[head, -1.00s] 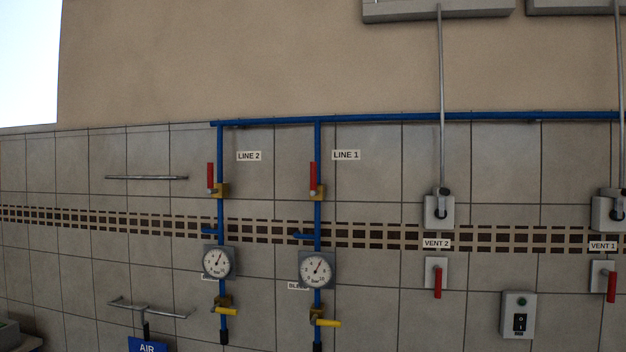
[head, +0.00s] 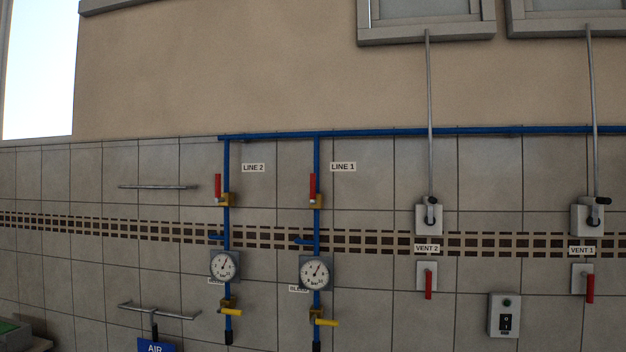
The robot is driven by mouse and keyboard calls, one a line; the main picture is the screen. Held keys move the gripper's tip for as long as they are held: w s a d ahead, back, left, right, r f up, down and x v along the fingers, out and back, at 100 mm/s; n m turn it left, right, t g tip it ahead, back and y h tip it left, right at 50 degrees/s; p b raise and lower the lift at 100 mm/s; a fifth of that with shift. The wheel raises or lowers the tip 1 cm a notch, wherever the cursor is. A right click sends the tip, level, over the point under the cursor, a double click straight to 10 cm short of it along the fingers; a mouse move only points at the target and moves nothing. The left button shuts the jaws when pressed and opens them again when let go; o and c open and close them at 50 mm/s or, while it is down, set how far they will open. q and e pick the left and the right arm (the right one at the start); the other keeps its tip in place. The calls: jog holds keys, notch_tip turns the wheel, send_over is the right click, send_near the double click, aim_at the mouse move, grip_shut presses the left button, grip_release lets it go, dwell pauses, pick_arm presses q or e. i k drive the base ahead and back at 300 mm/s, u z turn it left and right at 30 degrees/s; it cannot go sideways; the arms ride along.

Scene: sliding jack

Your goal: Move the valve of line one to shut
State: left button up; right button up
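The line one valve has a brass body (head: 316,201) on the right-hand blue vertical pipe (head: 317,161), just left of the LINE 1 label (head: 343,167). Its red lever (head: 312,186) points straight up, along the pipe. Below it on the same pipe are a round gauge (head: 316,271) and a yellow lever (head: 325,323) that points right. Neither of my grippers shows in the head view.
The line two pipe (head: 226,165) stands to the left, with its own upright red lever (head: 217,186) and gauge (head: 224,265). Right are vent 2 (head: 429,215) and vent 1 (head: 587,215) boxes, and a switch box (head: 504,315). A wall rail (head: 159,187) is at left.

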aim_at(312, 175)
jog(key=z, duration=0.65)
jog(key=i, duration=0.9)
jog(key=u, duration=0.15)
